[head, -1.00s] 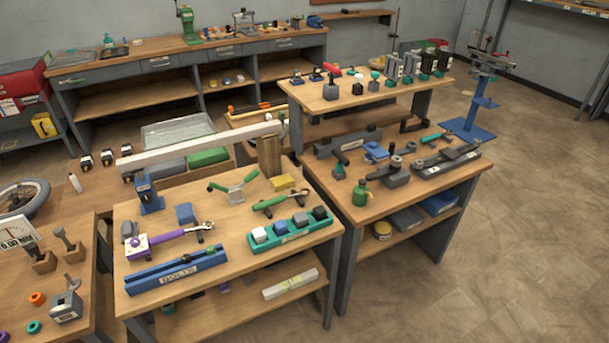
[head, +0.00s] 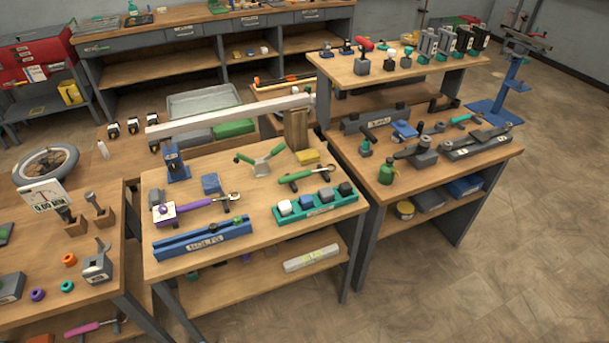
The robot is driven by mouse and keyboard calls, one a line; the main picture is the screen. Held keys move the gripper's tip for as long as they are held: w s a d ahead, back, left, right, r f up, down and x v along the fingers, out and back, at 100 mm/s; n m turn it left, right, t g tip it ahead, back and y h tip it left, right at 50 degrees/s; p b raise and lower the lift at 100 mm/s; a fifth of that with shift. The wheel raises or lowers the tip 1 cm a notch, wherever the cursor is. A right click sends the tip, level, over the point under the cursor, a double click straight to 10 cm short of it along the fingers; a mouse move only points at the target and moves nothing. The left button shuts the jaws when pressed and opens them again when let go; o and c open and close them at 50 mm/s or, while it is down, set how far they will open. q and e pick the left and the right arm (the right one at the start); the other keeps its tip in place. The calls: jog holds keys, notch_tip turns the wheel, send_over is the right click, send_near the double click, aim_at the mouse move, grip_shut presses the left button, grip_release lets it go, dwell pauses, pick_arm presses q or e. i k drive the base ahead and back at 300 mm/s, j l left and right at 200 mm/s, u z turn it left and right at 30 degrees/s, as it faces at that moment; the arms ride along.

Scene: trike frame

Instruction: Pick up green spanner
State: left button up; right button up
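A spanner with a green handle (head: 301,175) and dark metal ends lies on the wooden top of the middle bench (head: 245,197). It is right of centre on that top, behind the teal tray of sockets (head: 316,208) and in front of a yellow block (head: 306,156). A green-handled, Y-shaped tool (head: 260,161) stands to its left. A spanner with a purple handle (head: 192,206) lies further left. Neither of my grippers shows in the head view.
A long blue rail (head: 203,242) lies along the bench's front left edge. A pale beam (head: 230,115) spans the back, between a blue stand and a wooden post (head: 296,130). Another bench (head: 425,165) with tools stands to the right. Open floor (head: 470,280) lies front right.

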aim_at(301, 174)
jog(key=i+l+u, duration=0.2)
jog(key=u, duration=0.65)
jog(key=i+l+u, duration=0.15)
jog(key=l, duration=0.15)
jog(key=i+l+u, duration=0.15)
jog(key=l, duration=0.2)
jog(key=l+u, duration=0.15)
jog(key=l, duration=0.2)
jog(key=i, duration=0.05)
